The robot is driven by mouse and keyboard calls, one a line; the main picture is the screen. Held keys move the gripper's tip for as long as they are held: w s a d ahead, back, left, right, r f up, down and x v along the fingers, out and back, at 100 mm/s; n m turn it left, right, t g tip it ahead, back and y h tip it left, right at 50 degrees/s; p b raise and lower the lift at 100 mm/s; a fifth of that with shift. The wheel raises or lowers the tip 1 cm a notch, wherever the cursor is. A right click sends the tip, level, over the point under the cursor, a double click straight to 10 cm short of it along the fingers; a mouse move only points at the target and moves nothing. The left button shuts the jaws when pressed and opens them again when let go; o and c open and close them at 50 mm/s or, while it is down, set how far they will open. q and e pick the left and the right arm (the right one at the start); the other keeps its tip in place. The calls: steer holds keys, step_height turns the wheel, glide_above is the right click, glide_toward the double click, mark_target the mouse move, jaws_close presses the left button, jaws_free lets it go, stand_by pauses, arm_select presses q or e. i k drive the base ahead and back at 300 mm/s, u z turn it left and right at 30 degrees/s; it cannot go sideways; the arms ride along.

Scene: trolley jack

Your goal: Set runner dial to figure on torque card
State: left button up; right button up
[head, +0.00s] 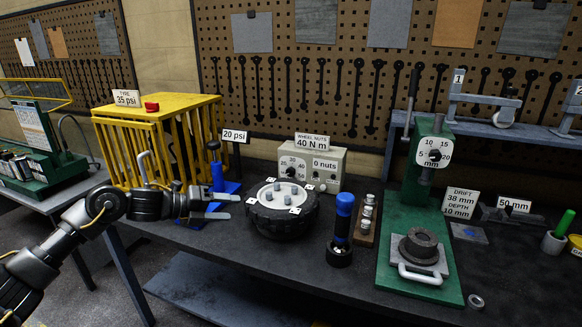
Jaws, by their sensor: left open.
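The runner box (331,163) is a beige unit at the back middle of the bench. Its dial (294,168) is on the left of its front face, with 20, 30 and 40 around it. I cannot tell where the dial points. A "0 nuts" label (325,164) is on the right of the face. The torque card (312,140) on top reads "WHEEL NUTS 40 N m". My left gripper (225,206) is open and empty, fingers pointing right, left of the wheel (268,220) and apart from the box. My right gripper is not in view.
The wheel and a blue-handled tool (343,216) stand in front of the box. A blue pump (217,172) and a 20 psi card (235,135) are near my gripper. A yellow cage (130,150) is left; a green press (428,220) is right.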

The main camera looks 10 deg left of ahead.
mark_target(290, 172)
steer(key=i, duration=1.4)
